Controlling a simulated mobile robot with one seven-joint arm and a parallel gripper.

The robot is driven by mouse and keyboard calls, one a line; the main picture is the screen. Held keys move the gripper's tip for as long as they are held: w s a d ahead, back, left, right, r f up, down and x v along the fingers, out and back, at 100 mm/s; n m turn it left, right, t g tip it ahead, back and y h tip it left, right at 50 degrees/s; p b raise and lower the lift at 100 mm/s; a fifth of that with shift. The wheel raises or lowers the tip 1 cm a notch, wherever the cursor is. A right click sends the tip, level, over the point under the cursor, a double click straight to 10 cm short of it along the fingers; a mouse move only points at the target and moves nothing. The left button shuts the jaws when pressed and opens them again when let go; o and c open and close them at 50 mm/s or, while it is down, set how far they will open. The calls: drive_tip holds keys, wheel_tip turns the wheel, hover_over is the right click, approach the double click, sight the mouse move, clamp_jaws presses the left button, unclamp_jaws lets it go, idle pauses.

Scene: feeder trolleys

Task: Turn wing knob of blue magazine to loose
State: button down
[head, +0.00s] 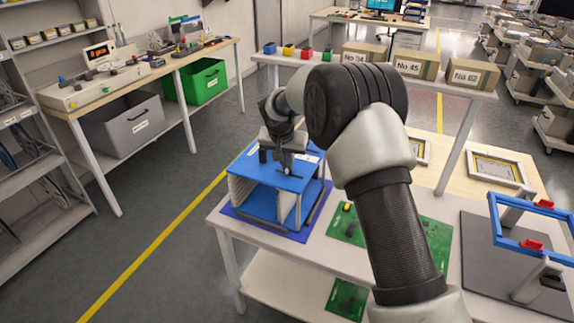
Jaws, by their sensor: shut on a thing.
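The blue magazine (262,211) stands upright on a dark blue mat (303,229) at the left end of the white table. It has a blue top plate, a blue base and pale slotted side walls. My gripper (277,162) points down at the top plate and is shut on the wing knob there. The fingers cover the knob, so its angle cannot be seen.
Green circuit boards (345,226) lie right of the magazine. A blue frame with red clamps (531,245) stands at the table's right end. A raised shelf behind holds cardboard boxes (415,65) and small coloured bins. My arm hides part of the table's middle.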

drive_tip(key=n, duration=0.1)
drive_tip(key=n+y, duration=0.1)
drive_tip(key=n, duration=0.1)
drive_tip(key=shift+d+n+y, duration=0.2)
drive_tip(key=shift+n+y, duration=0.1)
drive_tip(key=n, duration=0.2)
drive_tip(key=n+y, duration=0.1)
drive_tip(key=n, duration=0.1)
drive_tip(key=shift+w+d+n+g+y, duration=0.1)
drive_tip(key=shift+d+n+g+y, duration=0.05)
drive_tip(key=shift+n+g+y, duration=0.15)
drive_tip(key=n+g+y, duration=0.1)
drive_tip(key=n, duration=0.3)
drive_tip(key=shift+w+p, duration=0.1)
drive_tip(key=shift+p, duration=0.25)
drive_tip(key=shift+w+n+g+y, duration=0.1)
drive_tip(key=shift+n+g+y, duration=0.4)
drive_tip(key=shift+n, duration=1.3)
drive_tip(key=c, duration=1.9)
unclamp_jaws()
